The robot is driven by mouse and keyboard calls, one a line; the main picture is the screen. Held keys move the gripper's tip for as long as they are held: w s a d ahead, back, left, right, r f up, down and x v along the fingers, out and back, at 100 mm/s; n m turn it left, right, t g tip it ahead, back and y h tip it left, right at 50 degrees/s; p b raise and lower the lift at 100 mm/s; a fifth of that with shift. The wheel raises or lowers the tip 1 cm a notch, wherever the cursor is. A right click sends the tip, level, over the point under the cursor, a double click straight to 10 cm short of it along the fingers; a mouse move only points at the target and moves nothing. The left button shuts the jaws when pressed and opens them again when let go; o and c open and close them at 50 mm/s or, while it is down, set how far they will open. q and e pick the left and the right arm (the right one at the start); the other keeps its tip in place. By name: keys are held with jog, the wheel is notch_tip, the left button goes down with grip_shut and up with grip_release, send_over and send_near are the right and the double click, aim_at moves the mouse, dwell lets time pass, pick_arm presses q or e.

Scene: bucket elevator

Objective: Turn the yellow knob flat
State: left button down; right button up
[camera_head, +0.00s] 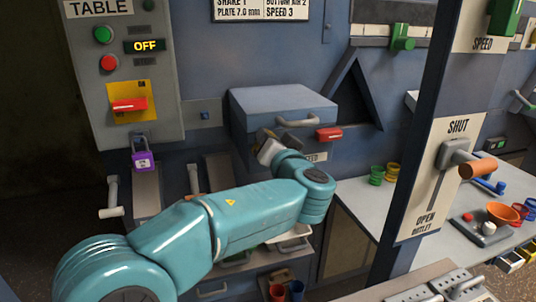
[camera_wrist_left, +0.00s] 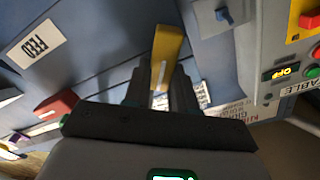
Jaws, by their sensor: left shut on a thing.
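The yellow knob (camera_wrist_left: 167,45) shows in the left wrist view as a long yellow bar with a pale line on it. It stands between the two dark fingers of my left gripper (camera_wrist_left: 160,88), which is shut on it. In the head view my teal left arm reaches to the blue-grey machine, and only part of the left gripper (camera_head: 268,146) shows beyond the wrist. My right gripper is in neither view.
A control panel (camera_head: 172,75) reading OFF stands at the left, with a purple padlock (camera_head: 144,161) below. A post with a SHUT/OPEN lever (camera_head: 480,168) stands at the right.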

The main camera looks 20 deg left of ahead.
pick_arm(q)
jog(key=m, duration=0.3)
jog(key=f+m+b, duration=0.1)
jog(key=m, duration=0.6)
jog(key=shift+w+d+f+m+b, duration=0.15)
jog(key=shift+w+d+m+b, duration=0.05)
jog(key=shift+m+b, duration=0.2)
dwell(0.4)
jog(key=c, duration=0.9)
grip_release()
jog(key=b+v, duration=0.2)
jog(key=v, duration=1.4)
jog(key=shift+s+d, duration=0.1)
jog(key=shift+d, duration=0.05)
